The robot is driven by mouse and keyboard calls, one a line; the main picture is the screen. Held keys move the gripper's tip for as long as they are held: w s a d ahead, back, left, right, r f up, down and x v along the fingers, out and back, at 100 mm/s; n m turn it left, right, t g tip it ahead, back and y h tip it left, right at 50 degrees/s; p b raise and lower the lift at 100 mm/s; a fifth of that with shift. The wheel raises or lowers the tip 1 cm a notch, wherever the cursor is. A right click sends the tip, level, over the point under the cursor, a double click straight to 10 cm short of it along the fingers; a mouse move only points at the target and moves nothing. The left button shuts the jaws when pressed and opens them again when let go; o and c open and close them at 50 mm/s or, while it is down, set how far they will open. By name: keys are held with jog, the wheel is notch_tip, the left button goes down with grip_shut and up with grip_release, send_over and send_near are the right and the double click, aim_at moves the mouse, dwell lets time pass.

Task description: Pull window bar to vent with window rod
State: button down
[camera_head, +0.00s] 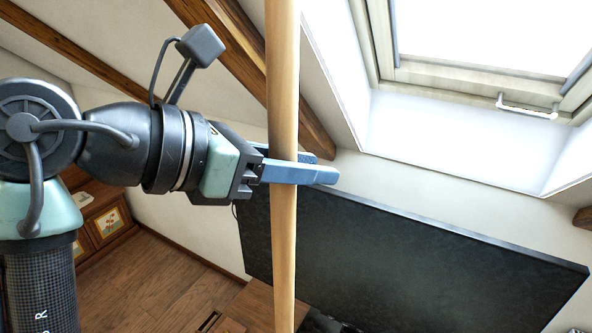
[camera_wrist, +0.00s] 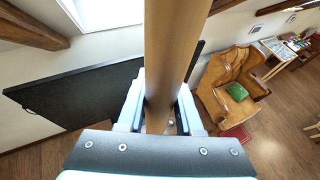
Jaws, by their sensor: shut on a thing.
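The window rod (camera_head: 283,110) is a long, light wooden pole, standing close to upright in the head view. My gripper (camera_head: 300,172) has its blue fingers shut around the rod. The rod runs out of the head view at top and bottom, so both ends are hidden. In the wrist view the rod (camera_wrist: 172,60) passes between the fingers. The window bar (camera_head: 527,106) is a small pale handle on the lower frame of the skylight (camera_head: 470,75), at the upper right. The rod and gripper are left of the bar and apart from it.
A large dark panel (camera_head: 400,255) stands behind and below my gripper. Wooden beams (camera_head: 235,50) cross the sloped ceiling. A brown armchair (camera_wrist: 225,85) with a green cushion (camera_wrist: 237,92) stands at right in the wrist view. Wooden floor (camera_wrist: 280,125) shows near it.

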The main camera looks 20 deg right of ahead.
jog(key=shift+w+d, duration=2.5)
jog(key=shift+d, duration=0.7)
notch_tip(320, 180, up, 11)
jog(key=s+a, duration=0.1)
jog(key=a, duration=0.1)
jog(key=shift+s+a+r, duration=0.15)
jog(key=shift+s+r, duration=0.05)
jog(key=shift+s, duration=0.2)
jog(key=shift+f, duration=0.25)
jog(key=shift+f+b, duration=0.35)
jog(key=shift+f, duration=0.25)
jog(key=shift+s+a+f+p, duration=0.35)
jog(key=shift+s+a, duration=0.35)
jog(key=shift+a, duration=0.15)
dwell(2.0)
